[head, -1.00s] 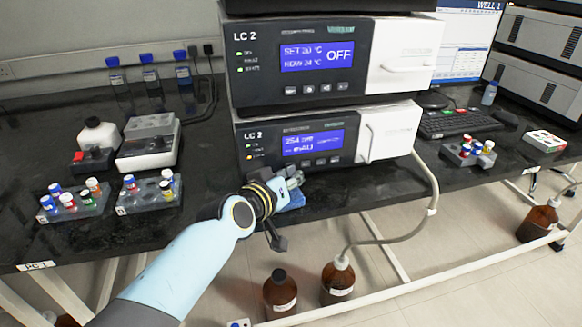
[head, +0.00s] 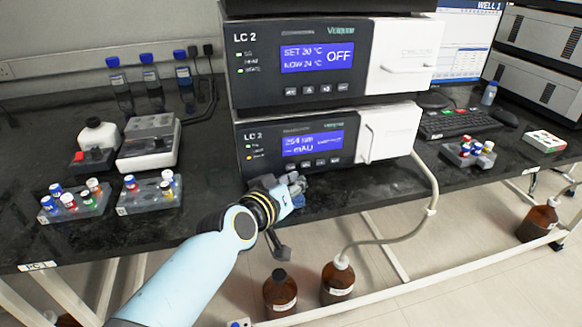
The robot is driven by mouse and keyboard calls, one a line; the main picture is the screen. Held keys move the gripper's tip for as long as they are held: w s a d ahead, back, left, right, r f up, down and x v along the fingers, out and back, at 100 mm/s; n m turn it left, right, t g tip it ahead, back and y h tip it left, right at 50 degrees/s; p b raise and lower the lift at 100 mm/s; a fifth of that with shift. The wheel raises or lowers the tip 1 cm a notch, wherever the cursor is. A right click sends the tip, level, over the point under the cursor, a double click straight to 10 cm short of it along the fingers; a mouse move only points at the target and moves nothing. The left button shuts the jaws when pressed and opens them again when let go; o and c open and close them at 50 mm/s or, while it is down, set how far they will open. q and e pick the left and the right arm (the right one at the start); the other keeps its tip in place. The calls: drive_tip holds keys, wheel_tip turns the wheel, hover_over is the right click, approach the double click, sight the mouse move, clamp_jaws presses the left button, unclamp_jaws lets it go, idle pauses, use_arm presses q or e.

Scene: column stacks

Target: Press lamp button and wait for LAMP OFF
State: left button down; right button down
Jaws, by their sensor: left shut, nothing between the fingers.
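The lower LC 2 module (head: 262,139) is a dark-fronted instrument with a blue display (head: 312,143) that reads about "254 nm -- mAU". Smaller text at the right of this display is too blurred to read. A row of small buttons (head: 320,163) lies under the display; their labels are too small to read. My left gripper (head: 297,182) is shut and empty, just below and in front of the left end of this row. I cannot tell whether it touches the panel. My right gripper is not in view.
The upper LC 2 module (head: 262,64) sits on top, its display reading OFF. Vial racks (head: 150,196) and a grey-white device (head: 148,145) stand left on the black bench. A keyboard (head: 455,124) is at the right. Brown bottles (head: 280,292) stand on the floor below.

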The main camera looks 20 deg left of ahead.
use_arm(q)
drive_tip(key=shift+s+d, duration=0.65)
drive_tip(key=shift+s, duration=0.3)
drive_tip(key=shift+s+d, duration=0.65)
drive_tip(key=shift+s, duration=0.3)
drive_tip(key=shift+s+d, duration=0.1)
drive_tip(key=shift+f, duration=0.15)
drive_tip(key=shift+r, duration=0.2)
idle(2.1)
idle(2.4)
